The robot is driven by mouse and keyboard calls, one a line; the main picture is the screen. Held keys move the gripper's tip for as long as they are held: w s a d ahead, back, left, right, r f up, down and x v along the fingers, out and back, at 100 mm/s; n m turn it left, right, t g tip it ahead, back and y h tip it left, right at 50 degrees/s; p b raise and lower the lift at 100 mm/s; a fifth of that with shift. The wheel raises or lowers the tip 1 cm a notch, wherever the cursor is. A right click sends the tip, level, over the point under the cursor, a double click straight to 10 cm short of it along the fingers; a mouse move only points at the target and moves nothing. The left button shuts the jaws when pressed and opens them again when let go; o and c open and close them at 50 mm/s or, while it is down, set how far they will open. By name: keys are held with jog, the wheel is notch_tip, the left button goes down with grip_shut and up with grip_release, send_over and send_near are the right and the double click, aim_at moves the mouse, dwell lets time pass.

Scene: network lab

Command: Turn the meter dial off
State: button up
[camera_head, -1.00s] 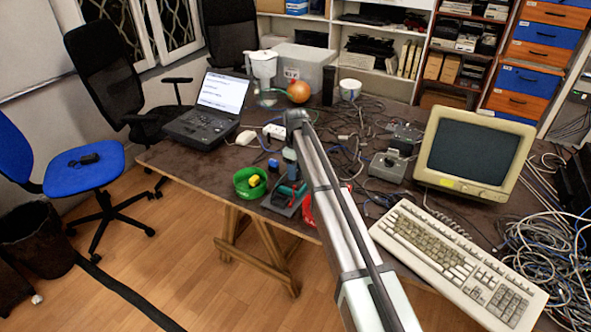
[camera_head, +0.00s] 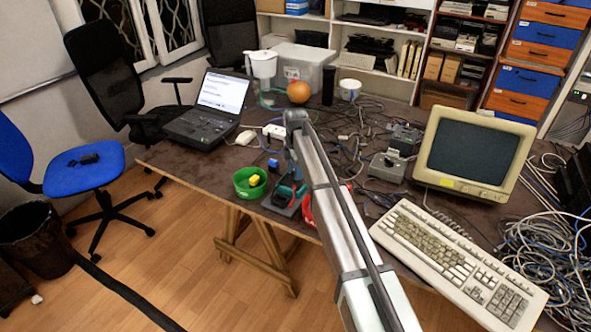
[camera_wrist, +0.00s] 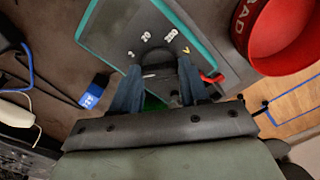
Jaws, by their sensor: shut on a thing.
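The meter shows in the wrist view as a dark face with a teal edge (camera_wrist: 97,32) and white range numbers. In the head view the meter (camera_head: 281,197) lies near the table's front edge, partly hidden by my arm. My gripper (camera_wrist: 157,76) is over the meter face, with its two blue-grey fingers on either side of the dark dial (camera_wrist: 158,58). It is shut on the dial; the fingers hide much of it, so I cannot read its setting. A red plug or lead (camera_wrist: 212,77) sits beside the right finger.
A red round container (camera_wrist: 285,50) is close to the meter. A green bowl (camera_head: 243,189) stands left of the meter, and a small blue block (camera_head: 273,164) lies behind it. Cables cover the table's middle. A keyboard (camera_head: 440,250) and monitor (camera_head: 478,152) are on the right.

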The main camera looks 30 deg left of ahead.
jog(key=shift+n, duration=1.1)
jog(key=o, duration=1.1)
jog(key=shift+c, duration=0.2)
notch_tip(320, 180, up, 14)
